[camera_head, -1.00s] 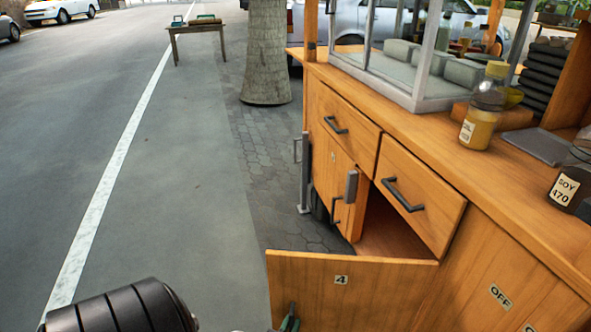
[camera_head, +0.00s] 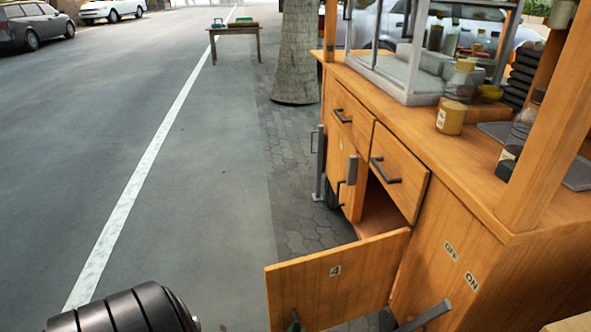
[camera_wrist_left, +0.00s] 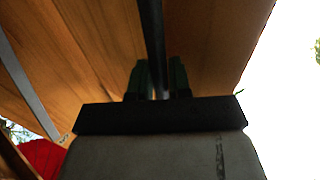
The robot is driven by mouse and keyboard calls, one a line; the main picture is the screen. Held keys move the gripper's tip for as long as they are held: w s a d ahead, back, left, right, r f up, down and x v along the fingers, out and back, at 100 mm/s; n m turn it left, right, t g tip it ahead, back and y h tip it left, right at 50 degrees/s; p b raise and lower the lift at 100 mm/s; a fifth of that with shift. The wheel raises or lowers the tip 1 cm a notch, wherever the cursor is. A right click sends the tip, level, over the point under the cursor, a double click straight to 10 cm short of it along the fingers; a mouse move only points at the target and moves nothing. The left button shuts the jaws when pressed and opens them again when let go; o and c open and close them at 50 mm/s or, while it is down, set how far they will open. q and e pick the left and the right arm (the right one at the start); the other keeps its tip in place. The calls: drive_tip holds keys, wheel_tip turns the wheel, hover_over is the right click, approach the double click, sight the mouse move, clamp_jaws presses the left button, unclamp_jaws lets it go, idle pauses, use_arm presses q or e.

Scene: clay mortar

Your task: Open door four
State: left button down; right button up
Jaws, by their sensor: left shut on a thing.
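Door four (camera_head: 310,290) is a wooden panel with a "4" label, at the bottom centre of the head view. It stands swung out from the cart, and the dark cabinet opening (camera_head: 378,212) shows behind it. My left gripper (camera_head: 294,323) shows only as a small dark tip at the door's outer face, near the bottom edge. In the left wrist view its fingers (camera_wrist_left: 158,80) are shut around the dark bar of the door handle (camera_wrist_left: 152,35), against wood. My right gripper is not in view.
The wooden cart (camera_head: 480,215) fills the right side, with drawers (camera_head: 400,178) above the opening. A grey bar (camera_head: 425,315) juts at the lower right. Jars (camera_head: 451,116) stand on the counter.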

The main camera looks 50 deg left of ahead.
use_arm(q)
drive_tip(key=shift+w+d, duration=0.15)
drive_tip(key=shift+w, duration=0.05)
drive_tip(key=c, duration=1.1)
unclamp_jaws()
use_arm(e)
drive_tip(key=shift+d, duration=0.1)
use_arm(q)
drive_tip(key=shift+s, duration=0.15)
